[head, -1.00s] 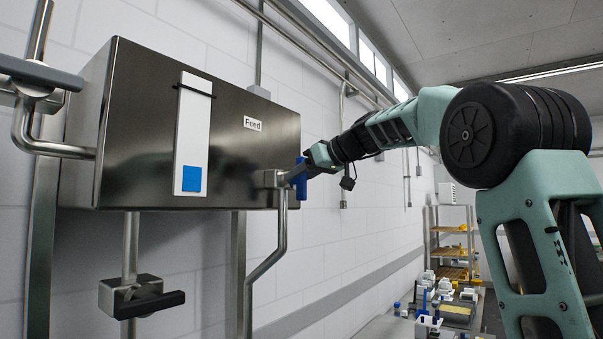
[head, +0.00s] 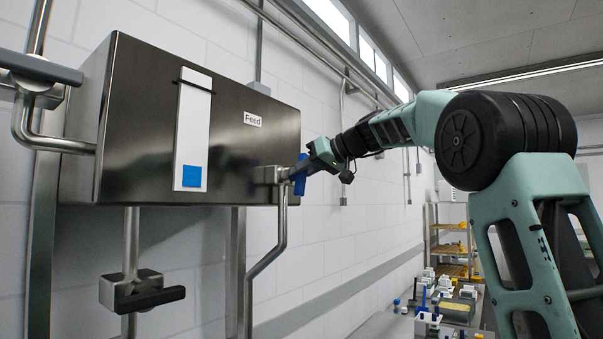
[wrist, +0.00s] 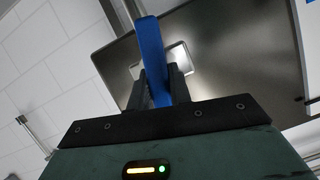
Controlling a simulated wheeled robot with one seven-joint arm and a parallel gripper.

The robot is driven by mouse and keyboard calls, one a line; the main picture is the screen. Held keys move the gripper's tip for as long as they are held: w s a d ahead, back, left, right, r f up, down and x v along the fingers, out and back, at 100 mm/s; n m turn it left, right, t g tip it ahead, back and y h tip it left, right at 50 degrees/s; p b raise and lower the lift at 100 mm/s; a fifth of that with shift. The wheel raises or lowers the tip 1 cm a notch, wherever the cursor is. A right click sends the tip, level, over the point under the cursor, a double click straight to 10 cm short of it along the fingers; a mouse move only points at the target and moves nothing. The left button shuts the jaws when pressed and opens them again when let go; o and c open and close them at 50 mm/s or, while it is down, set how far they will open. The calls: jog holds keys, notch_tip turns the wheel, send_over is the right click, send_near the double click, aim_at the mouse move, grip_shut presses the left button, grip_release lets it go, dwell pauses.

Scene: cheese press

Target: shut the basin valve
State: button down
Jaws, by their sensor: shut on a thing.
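A dark metal tank labelled "Feed" (head: 135,110) hangs on the wall at the left. A valve with a blue handle (head: 299,174) sits at the tank's lower right, on a pipe that bends downward. My gripper (head: 308,165) is at this handle. In the wrist view my gripper (wrist: 158,88) has its two dark fingers closed around the blue handle (wrist: 152,50), with the tank (wrist: 225,60) behind it. The valve body is mostly hidden in the wrist view.
A grey-handled valve (head: 40,70) is at the upper left pipe. A black-handled valve (head: 140,294) is on the pipe below the tank. A bench (head: 385,325) with small blue, white and yellow items and a shelf rack (head: 450,245) stand farther back.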

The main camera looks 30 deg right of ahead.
jog(key=shift+d+f+m+y+b, duration=0.1)
jog(key=shift+d+m+y+b, duration=0.05)
jog(key=shift+m+y, duration=0.4)
jog(key=shift+d+m+y+b, duration=0.15)
jog(key=shift+m+y, duration=0.2)
jog(key=shift+m, duration=0.3)
jog(key=m, duration=0.1)
jog(key=m+y+b, duration=0.1)
jog(key=shift+w+f+m+y, duration=0.1)
jog(key=shift+f+m+y, duration=0.05)
jog(key=shift+m+y, duration=0.15)
jog(key=m, duration=0.1)
jog(key=m+y+b, duration=0.2)
jog(key=m, duration=0.1)
jog(key=shift+d+f, duration=0.15)
jog(key=shift+f, duration=0.1)
jog(key=shift+m+t+y+b, duration=0.45)
jog(key=shift+m+b, duration=0.3)
jog(key=shift+m, duration=0.55)
jog(key=c, duration=1.3)
grip_release()
jog(key=b+v, duration=0.5)
jog(key=v, duration=1.2)
jog(key=shift+d+f, duration=0.1)
jog(key=shift+d, duration=0.1)
